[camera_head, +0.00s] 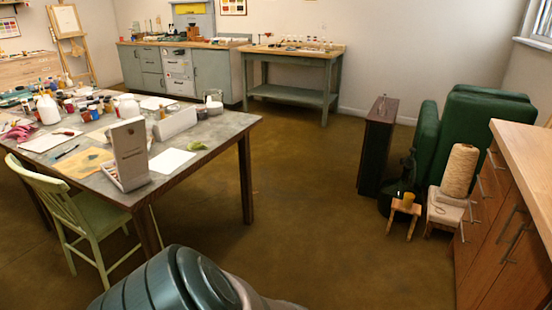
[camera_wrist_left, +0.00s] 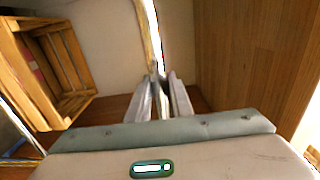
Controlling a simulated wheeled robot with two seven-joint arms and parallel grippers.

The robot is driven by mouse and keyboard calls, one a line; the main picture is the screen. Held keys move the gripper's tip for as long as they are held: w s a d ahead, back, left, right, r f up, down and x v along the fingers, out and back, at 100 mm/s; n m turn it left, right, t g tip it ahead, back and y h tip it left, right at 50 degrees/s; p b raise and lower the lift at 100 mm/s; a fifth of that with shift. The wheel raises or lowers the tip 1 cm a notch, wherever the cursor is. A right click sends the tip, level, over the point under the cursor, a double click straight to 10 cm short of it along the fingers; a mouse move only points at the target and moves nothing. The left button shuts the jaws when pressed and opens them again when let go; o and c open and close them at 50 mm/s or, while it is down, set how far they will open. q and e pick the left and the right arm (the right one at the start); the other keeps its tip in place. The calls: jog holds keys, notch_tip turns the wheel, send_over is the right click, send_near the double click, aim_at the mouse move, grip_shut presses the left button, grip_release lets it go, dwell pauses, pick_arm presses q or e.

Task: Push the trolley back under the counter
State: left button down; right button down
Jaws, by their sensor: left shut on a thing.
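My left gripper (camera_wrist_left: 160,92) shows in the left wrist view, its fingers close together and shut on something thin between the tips. What it grips is mostly hidden by the fingers, and I cannot tell whether it is part of the trolley. A narrow yellowish and bright strip (camera_wrist_left: 152,35) runs upward beyond the fingertips. A wooden panel (camera_wrist_left: 245,55) fills the right of that view. I cannot pick out the trolley for sure in the head view. A wood-topped counter with drawers (camera_head: 500,215) stands at the right edge there. My right gripper is not in view.
A cluttered table (camera_head: 205,133) and a pale green chair (camera_head: 85,215) stand at the left. A green armchair (camera_head: 470,135), dark cabinet (camera_head: 376,145) and small stool (camera_head: 403,212) stand at the right. The middle floor is clear. A wooden crate (camera_wrist_left: 40,75) shows in the wrist view.

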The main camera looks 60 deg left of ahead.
pick_arm(q)
jog(key=c, duration=1.5)
grip_release()
jog(key=shift+w+a+f, duration=0.2)
jog(key=shift+w+a, duration=0.1)
jog(key=shift+w, duration=0.05)
jog(key=shift+d, duration=0.1)
jog(key=shift+s+d+r, duration=0.15)
jog(key=shift+s+a+p, duration=0.3)
jog(key=shift+s+a, duration=0.15)
jog(key=shift+a, duration=0.05)
jog(key=p+v, duration=0.2)
jog(key=v, duration=0.8)
jog(key=shift+s+a, duration=0.2)
jog(key=shift+a, duration=0.05)
